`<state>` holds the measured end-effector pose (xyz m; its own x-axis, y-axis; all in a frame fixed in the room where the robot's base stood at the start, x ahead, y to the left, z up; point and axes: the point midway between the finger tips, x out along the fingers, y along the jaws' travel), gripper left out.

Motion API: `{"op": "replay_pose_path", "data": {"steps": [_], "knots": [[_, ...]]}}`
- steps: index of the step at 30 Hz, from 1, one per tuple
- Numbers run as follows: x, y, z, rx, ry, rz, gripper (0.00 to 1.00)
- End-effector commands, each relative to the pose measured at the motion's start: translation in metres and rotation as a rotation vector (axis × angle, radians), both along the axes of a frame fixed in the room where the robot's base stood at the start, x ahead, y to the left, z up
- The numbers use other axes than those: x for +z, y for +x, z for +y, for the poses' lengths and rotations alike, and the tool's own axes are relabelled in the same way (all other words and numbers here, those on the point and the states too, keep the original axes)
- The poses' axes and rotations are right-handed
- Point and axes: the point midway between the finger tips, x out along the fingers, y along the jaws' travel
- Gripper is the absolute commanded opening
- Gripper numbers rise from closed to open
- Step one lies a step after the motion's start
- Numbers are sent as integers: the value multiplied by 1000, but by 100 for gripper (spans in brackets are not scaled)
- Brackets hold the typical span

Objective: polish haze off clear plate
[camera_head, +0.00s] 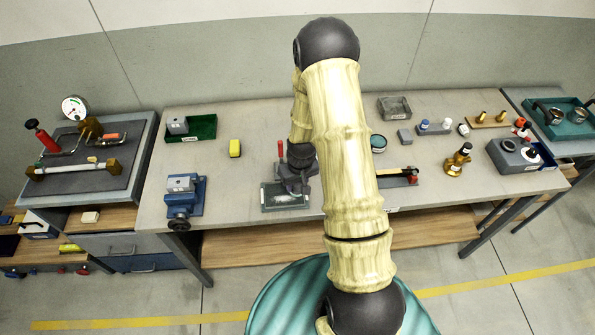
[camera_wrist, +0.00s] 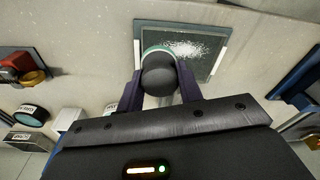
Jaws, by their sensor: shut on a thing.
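The clear plate (camera_wrist: 210,62) lies flat on the bench in the wrist view, with pale strips along its sides. A white, speckled haze patch (camera_wrist: 190,48) shows on it. In the head view the plate (camera_head: 270,201) is at the bench's front middle, partly hidden by my gripper (camera_head: 297,182). In the wrist view my gripper (camera_wrist: 160,80) is shut on the dark round knob of a polishing pad (camera_wrist: 158,73) with a pale green rim. The pad is over the plate's near left part, beside the haze. I cannot tell whether it touches the plate.
A red-handled tool (camera_head: 281,150) stands just behind the plate. A round tin (camera_head: 378,143), brass fitting (camera_head: 458,160) and grey tray (camera_head: 395,107) are to the right. Bench between vise and plate is clear.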

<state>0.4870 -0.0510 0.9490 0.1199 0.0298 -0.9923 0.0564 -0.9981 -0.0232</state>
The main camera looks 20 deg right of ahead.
Motion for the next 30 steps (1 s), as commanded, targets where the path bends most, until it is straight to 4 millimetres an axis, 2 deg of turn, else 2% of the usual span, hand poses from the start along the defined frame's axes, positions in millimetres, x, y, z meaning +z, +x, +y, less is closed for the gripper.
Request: {"op": "replay_pose_path", "data": {"steps": [1, 12, 30], "knots": [[8, 0, 0, 1, 0, 0, 11], [40, 0, 1, 2, 0, -1, 11], [43, 0, 4, 8, 0, 0, 11]]}}
